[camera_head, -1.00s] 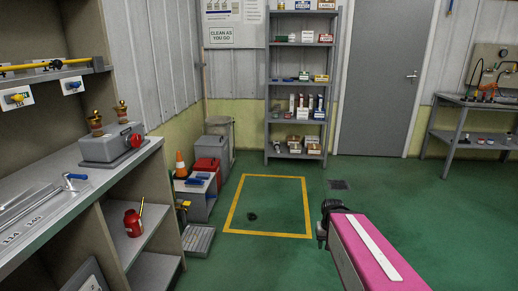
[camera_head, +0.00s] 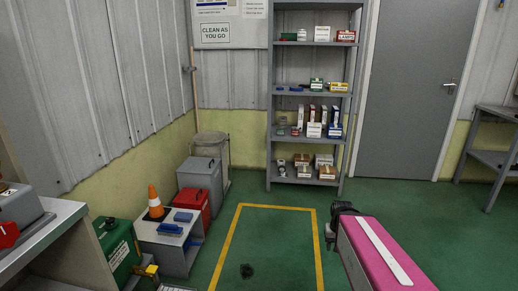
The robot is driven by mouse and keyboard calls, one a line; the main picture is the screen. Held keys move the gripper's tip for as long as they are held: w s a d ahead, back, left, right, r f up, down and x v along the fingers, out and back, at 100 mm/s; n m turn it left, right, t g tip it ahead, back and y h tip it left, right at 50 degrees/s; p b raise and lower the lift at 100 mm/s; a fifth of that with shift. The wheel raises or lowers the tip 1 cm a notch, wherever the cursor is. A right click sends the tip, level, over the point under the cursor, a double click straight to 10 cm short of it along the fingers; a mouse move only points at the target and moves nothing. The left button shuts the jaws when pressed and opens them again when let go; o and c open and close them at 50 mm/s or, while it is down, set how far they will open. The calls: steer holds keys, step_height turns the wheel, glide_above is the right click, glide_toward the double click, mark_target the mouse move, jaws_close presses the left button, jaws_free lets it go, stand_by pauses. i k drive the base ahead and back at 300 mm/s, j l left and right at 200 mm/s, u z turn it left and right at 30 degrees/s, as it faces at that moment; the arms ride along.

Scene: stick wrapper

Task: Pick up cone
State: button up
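The orange cone (camera_head: 155,203) with a white band stands upright on top of a small grey cabinet (camera_head: 166,236) at the left. Blue items (camera_head: 176,222) lie beside it on the same top. My gripper (camera_head: 332,240) is the black end of my pink arm, at lower right, over the green floor. It is well to the right of the cone and apart from it. Its fingers are small and dark, so I cannot tell whether they are open or shut.
A red bin (camera_head: 196,207) and a grey bin (camera_head: 203,178) stand behind the cabinet. A green box (camera_head: 117,248) is at its left. Shelves (camera_head: 271,150) with small boxes stand at the back. The floor inside the yellow outline (camera_head: 318,250) is clear except for a dark spot.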

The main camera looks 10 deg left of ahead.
mark_target(157, 213)
steer(key=i+u, duration=0.15)
steer(key=i, duration=0.7)
steer(key=i+l+u, duration=0.1)
steer(key=i, duration=0.75)
steer(key=i+u, duration=0.3)
steer(key=u, duration=0.15)
steer(key=i+l+u, duration=0.15)
steer(key=i+u, duration=0.15)
steer(key=u, duration=0.15)
steer(key=i+l+u, duration=0.25)
steer(key=u, duration=0.15)
steer(key=i+l+u, duration=0.25)
steer(key=u, duration=0.2)
steer(key=i+l+u, duration=0.5)
steer(key=l+u, duration=0.2)
steer(key=i+l+u, duration=0.15)
steer(key=l+u, duration=0.2)
